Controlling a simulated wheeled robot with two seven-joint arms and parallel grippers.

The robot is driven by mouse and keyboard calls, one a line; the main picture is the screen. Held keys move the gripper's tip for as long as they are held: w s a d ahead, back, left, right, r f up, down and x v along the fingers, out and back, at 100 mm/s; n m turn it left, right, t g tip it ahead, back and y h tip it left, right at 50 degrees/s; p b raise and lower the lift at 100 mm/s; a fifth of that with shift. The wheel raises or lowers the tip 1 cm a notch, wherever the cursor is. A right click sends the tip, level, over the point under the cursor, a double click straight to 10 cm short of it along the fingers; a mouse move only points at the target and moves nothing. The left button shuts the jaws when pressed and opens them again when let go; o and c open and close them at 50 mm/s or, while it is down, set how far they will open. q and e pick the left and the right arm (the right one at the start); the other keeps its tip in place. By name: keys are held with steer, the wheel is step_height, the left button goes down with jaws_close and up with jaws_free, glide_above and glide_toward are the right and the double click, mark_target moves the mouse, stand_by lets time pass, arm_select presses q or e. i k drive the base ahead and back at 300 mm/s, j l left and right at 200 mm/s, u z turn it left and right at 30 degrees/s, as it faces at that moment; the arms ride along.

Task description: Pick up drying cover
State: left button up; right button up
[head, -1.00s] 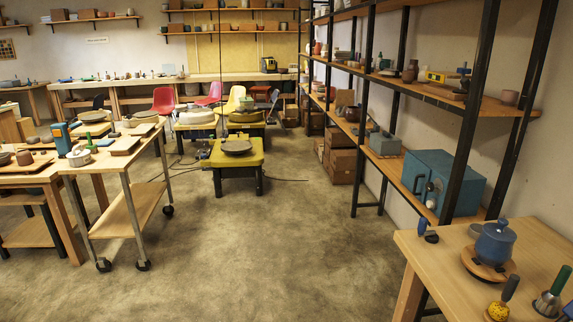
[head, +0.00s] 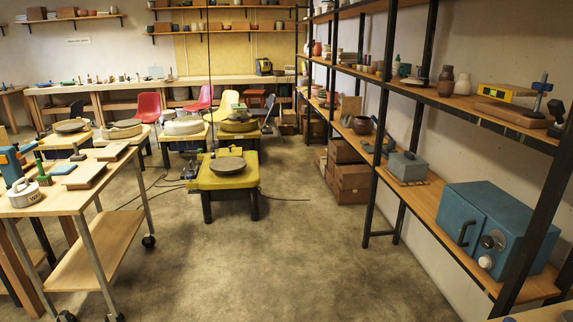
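I cannot make out a drying cover for certain in the head view. Ahead stands a yellow pottery wheel (head: 229,178) with a grey round disc (head: 227,165) on its top. More wheels stand behind it, one with a pale round top (head: 184,126) and one with a dark round top (head: 239,125). Neither of my grippers shows in this view.
A wheeled wooden cart (head: 62,198) with boards and tools stands at the left. A black-framed shelf (head: 424,187) with a blue box-shaped oven (head: 497,232) runs along the right. Cables lie near the wheel. The floor (head: 290,255) between is open.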

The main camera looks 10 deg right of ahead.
mark_target(406, 167)
steer(key=i+j+z, duration=0.1)
steer(key=i, duration=1.3)
steer(key=i+z, duration=0.4)
steer(key=i, duration=0.35)
steer(key=i+j+z, duration=0.15)
steer(key=i+z, duration=0.3)
steer(key=i, duration=0.3)
steer(key=i+z, duration=0.3)
steer(key=i+j+z, duration=0.25)
steer(key=i, duration=0.3)
steer(key=i+z, duration=0.3)
steer(key=i+j, duration=0.05)
steer(key=i, duration=0.05)
